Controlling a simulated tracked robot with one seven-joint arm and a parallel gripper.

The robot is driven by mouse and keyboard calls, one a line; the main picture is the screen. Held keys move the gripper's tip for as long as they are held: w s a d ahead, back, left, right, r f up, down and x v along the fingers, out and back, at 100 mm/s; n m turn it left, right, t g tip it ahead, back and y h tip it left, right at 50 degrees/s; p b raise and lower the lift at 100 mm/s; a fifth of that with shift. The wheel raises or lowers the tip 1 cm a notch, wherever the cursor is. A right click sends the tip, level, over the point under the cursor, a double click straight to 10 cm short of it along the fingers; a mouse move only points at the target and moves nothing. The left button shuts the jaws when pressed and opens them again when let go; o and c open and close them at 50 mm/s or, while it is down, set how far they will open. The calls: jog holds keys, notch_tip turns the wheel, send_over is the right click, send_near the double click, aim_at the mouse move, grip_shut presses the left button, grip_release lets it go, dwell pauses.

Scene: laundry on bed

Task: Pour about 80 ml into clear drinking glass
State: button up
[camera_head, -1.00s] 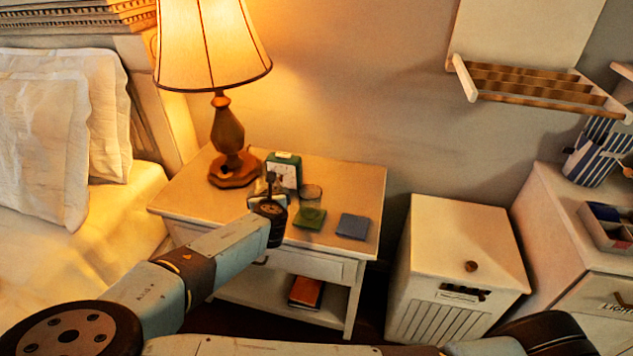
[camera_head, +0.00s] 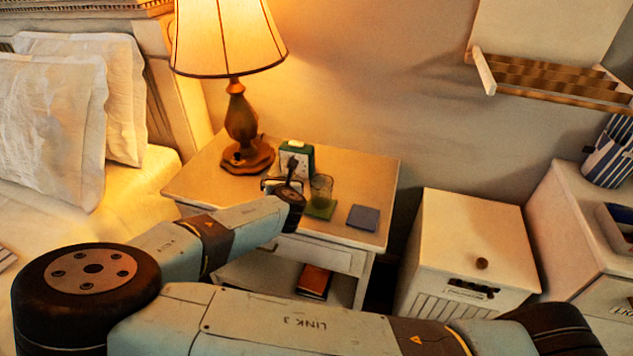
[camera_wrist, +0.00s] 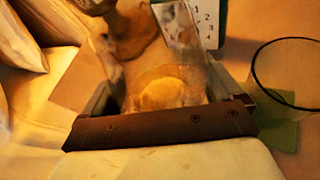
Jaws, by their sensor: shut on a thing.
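The clear drinking glass (camera_head: 322,186) stands upright on the nightstand, at the green coaster (camera_head: 320,209). It also shows at the right edge of the wrist view (camera_wrist: 288,78), with a dark rim. My gripper (camera_head: 284,186) is above the nightstand, just left of the glass and apart from it. In the wrist view my gripper (camera_wrist: 168,108) is shut on a see-through vessel (camera_wrist: 172,72) with a pale amber patch low in it. The vessel's tilt and fill level are hard to tell. In the head view it is largely hidden by my wrist.
The lamp (camera_head: 241,128) stands left of my gripper. A green and white box (camera_head: 297,157) with numbers is close behind the gripper. A blue coaster (camera_head: 363,218) lies right of the glass. The nightstand's right back (camera_head: 365,180) is clear. A white hamper (camera_head: 468,232) stands to the right.

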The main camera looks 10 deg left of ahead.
aim_at(280, 172)
jog(key=shift+d+r+m+y, duration=0.1)
jog(key=shift+r+m+y, duration=0.1)
jog(key=shift+m+y, duration=0.5)
jog(key=shift+w+d+f+m+y, duration=0.15)
jog(key=shift+m+y, duration=0.2)
jog(key=shift+m, duration=0.3)
jog(key=shift+s+d+f+m+y, duration=0.1)
jog(key=shift+m+y, duration=0.25)
jog(key=shift+m, duration=0.3)
jog(key=shift+a+f+m+t+y+p, duration=0.2)
jog(key=shift+a+m+t+y, duration=0.05)
jog(key=shift+m, duration=0.35)
jog(key=shift+a+f+m+t+y+p, duration=0.15)
jog(key=shift+a+m+t+y+p, duration=0.1)
jog(key=shift+m, duration=0.35)
jog(key=shift+a+r+m+y, duration=0.25)
jog(key=shift+r+m+y, duration=0.25)
jog(key=shift+m, duration=0.3)
jog(key=shift+r+m+t+p, duration=0.5)
jog(key=shift+r+m, duration=0.2)
jog(key=shift+r, duration=0.2)
jog(key=shift+d+m, duration=0.15)
jog(key=shift+m, duration=0.15)
jog(key=shift+d+m+p, duration=0.25)
jog(key=shift+m+p, duration=0.1)
jog(key=shift+m, duration=0.15)
jog(key=shift+r+m+t+y+p, duration=0.35)
jog(key=shift+r+m+p, duration=0.25)
jog(key=shift+p, duration=0.45)
jog(key=shift+f, duration=0.15)
